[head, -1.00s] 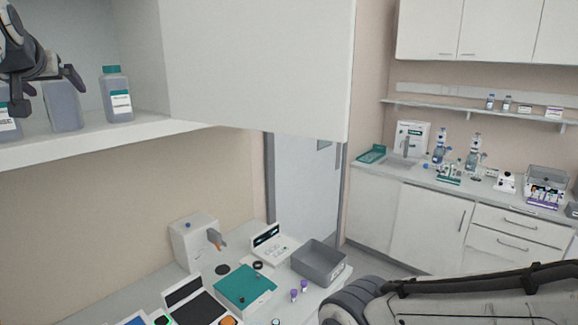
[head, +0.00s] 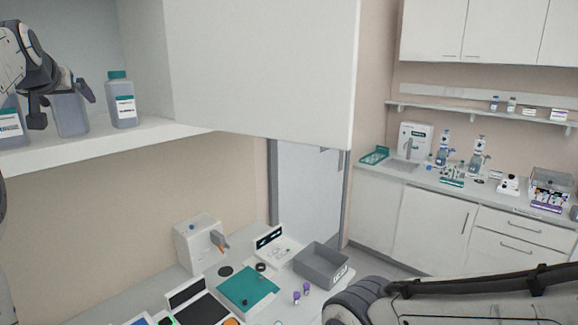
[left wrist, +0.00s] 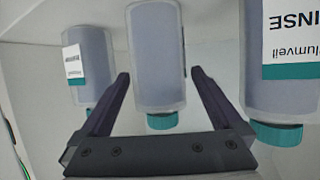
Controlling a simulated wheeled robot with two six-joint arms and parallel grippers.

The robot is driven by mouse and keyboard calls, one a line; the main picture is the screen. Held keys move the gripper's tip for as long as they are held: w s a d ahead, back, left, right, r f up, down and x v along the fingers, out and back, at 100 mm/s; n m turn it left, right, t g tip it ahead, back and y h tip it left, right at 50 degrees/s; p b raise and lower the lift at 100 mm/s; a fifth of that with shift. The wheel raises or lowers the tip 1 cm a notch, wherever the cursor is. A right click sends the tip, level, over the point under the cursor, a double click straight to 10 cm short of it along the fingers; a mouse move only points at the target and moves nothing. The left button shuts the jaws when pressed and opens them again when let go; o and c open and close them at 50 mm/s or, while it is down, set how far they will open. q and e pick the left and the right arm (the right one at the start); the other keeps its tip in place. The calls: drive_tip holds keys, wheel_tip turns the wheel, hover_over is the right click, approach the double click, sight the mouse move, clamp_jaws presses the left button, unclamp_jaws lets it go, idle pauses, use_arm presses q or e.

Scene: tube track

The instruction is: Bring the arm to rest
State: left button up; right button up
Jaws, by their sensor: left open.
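My left gripper (head: 61,104) is at the upper left of the head view, in front of the shelf bottles. Its two fingers are apart. In the left wrist view the left gripper (left wrist: 160,78) shows open, with a grey bottle with a teal cap (left wrist: 156,60) between the finger lines; nothing is clamped, and I cannot tell whether the fingers touch it. That middle bottle also shows in the head view (head: 73,118), its top hidden behind the gripper. My right arm (head: 470,302) crosses the lower right of the head view; its gripper is out of view.
Labelled bottles stand on either side, one right (head: 121,102) and one left (head: 10,122), on the white shelf (head: 150,138). A white cabinet panel (head: 265,70) closes the shelf's right side. Below, a bench holds a grey bin (head: 322,268) and a teal mat (head: 248,287).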

use_arm(q)
wheel_tip(320, 180, up, 4)
drive_tip(key=shift+w+r, duration=0.1)
drive_tip(key=shift+w, duration=0.05)
drive_tip(key=shift+d+r, duration=0.2)
drive_tip(key=shift+d, duration=0.4)
drive_tip(key=shift+d, duration=0.1)
